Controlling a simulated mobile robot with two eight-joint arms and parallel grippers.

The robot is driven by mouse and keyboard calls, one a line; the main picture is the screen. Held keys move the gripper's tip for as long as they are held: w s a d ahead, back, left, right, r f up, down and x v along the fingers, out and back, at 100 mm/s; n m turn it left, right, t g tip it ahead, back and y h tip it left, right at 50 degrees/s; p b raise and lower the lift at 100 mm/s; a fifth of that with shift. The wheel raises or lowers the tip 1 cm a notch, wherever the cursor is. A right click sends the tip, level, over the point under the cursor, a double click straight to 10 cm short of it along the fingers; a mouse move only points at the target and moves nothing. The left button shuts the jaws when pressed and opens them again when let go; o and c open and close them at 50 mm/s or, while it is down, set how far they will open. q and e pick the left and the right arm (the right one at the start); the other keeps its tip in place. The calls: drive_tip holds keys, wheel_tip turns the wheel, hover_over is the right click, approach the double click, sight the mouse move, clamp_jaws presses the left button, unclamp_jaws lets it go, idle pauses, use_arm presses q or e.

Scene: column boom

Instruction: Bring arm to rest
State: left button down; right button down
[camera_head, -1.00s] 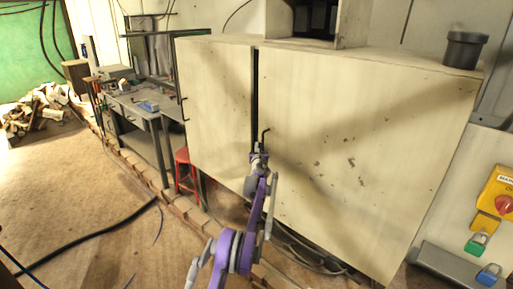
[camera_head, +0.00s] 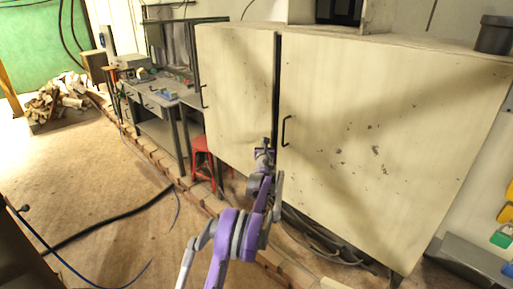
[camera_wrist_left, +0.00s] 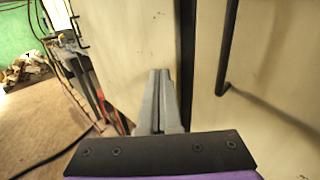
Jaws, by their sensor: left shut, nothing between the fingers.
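My left arm (camera_head: 228,235), purple and grey, reaches up from the bottom of the head view. My left gripper (camera_head: 265,145) is shut and empty, in front of the left door close to the gap between the doors of a cream cabinet (camera_head: 340,110). In the left wrist view its grey fingers (camera_wrist_left: 160,75) are together, pointing at the left door. The right door's black handle (camera_head: 286,130) is right of the gripper and apart from it; it also shows in the left wrist view (camera_wrist_left: 228,45). I cannot tell whether the fingertips touch the door. My right gripper is not in view.
A red stool (camera_head: 201,158) and a grey workbench (camera_head: 165,95) stand left of the cabinet. A low brick edge (camera_head: 150,150) runs along the floor. A black hose (camera_head: 110,222) lies on the open brown floor. Cables lie under the cabinet.

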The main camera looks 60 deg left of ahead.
use_arm(q)
drive_tip(key=s, duration=0.4)
drive_tip(key=shift+s+d, duration=0.2)
drive_tip(key=shift+d, duration=0.1)
drive_tip(key=shift+r, duration=0.1)
drive_tip(key=s+d+r+n+g+h, duration=0.1)
drive_tip(key=d+r+n, duration=0.2)
drive_tip(key=d+n, duration=0.7)
drive_tip(key=s+d+r+n+g+h, duration=0.1)
drive_tip(key=d+r+n, duration=0.3)
drive_tip(key=d, duration=1.3)
drive_tip(key=s+d+f+n+g+h, duration=0.1)
drive_tip(key=s+d+f+n+h, duration=0.2)
drive_tip(key=d, duration=0.9)
drive_tip(key=s+d+f+n+g+h, duration=0.1)
drive_tip(key=s+d+f+n+h, duration=0.3)
drive_tip(key=s+d+f, duration=0.5)
drive_tip(key=s+d+f+n+g+h, duration=0.1)
drive_tip(key=s+d+f+n+h, duration=0.3)
drive_tip(key=s+d, duration=0.8)
drive_tip(key=d+f+h, duration=0.1)
drive_tip(key=d+f, duration=0.1)
drive_tip(key=d, duration=0.3)
drive_tip(key=shift+s+d+f+h, duration=0.15)
drive_tip(key=shift+s+d+h, duration=0.15)
drive_tip(key=shift+h, duration=0.1)
